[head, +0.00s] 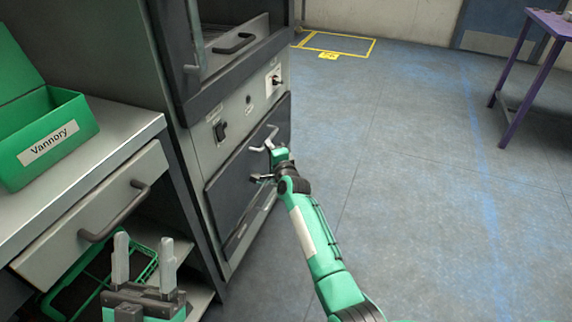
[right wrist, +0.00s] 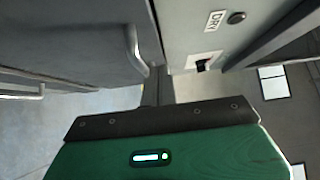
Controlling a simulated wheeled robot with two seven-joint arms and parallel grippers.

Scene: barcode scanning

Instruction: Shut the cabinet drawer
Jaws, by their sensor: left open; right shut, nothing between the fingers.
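The tall grey cabinet (head: 238,112) stands left of centre in the head view. Its dark lower drawer front (head: 232,185) carries a bar handle (head: 265,138); I cannot tell how far the drawer stands out. My right gripper (head: 262,170) is shut and empty, close in front of this dark front, just below the handle; contact cannot be told. In the right wrist view its dark closed fingers (right wrist: 157,88) point at the cabinet, with a handle (right wrist: 137,45) beside them. My left gripper (head: 144,262) is open and empty at the lower left, fingers up, before the bench drawer (head: 95,208).
A green box labelled Vannory (head: 45,145) sits on the metal bench (head: 125,125). A purple table (head: 545,25) stands at the far right. The blue floor between is clear.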

